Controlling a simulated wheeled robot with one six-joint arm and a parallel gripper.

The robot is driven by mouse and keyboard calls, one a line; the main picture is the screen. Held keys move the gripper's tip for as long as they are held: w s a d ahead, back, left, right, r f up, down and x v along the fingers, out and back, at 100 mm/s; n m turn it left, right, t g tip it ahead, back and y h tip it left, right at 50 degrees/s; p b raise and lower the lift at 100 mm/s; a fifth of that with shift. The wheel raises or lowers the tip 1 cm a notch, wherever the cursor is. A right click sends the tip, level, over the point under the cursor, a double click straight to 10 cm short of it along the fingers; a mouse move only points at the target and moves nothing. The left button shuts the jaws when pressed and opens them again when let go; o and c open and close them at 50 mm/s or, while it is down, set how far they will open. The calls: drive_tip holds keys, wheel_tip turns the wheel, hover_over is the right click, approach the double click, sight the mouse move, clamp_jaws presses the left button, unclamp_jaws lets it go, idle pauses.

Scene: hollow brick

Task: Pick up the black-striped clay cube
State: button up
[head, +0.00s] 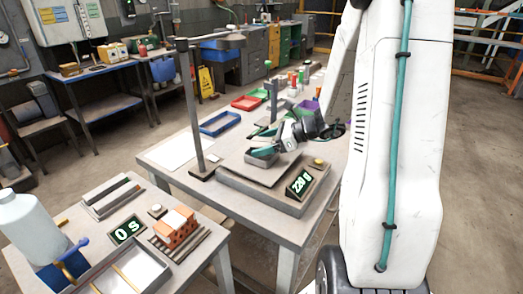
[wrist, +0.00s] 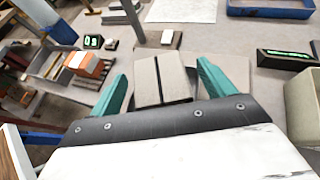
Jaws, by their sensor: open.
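The clay cube (wrist: 150,84) is grey-beige with one black stripe along its top. In the wrist view it sits between the two teal fingers of my gripper (wrist: 165,88), with a gap on each side. My gripper is open. In the head view my gripper (head: 266,151) is low over the plate of a scale (head: 236,181), with a grey block, seemingly the cube (head: 261,161), at its fingers. The scale's display (head: 300,184) shows a lit green reading, seemingly 228 g. The cube's underside is hidden.
A thin upright stand (head: 197,110) rises left of the scale. Blue (head: 220,123) and red (head: 245,102) trays lie behind. A pale sheet (head: 179,152) lies on a clear table area.

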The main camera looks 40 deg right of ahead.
drive_tip(key=shift+w+a+f, duration=0.2)
drive_tip(key=shift+w+a, duration=0.05)
drive_tip(key=shift+c, duration=0.2)
drive_tip(key=c, duration=1.2)
drive_tip(key=shift+c, duration=0.4)
drive_tip(key=shift+r, duration=0.15)
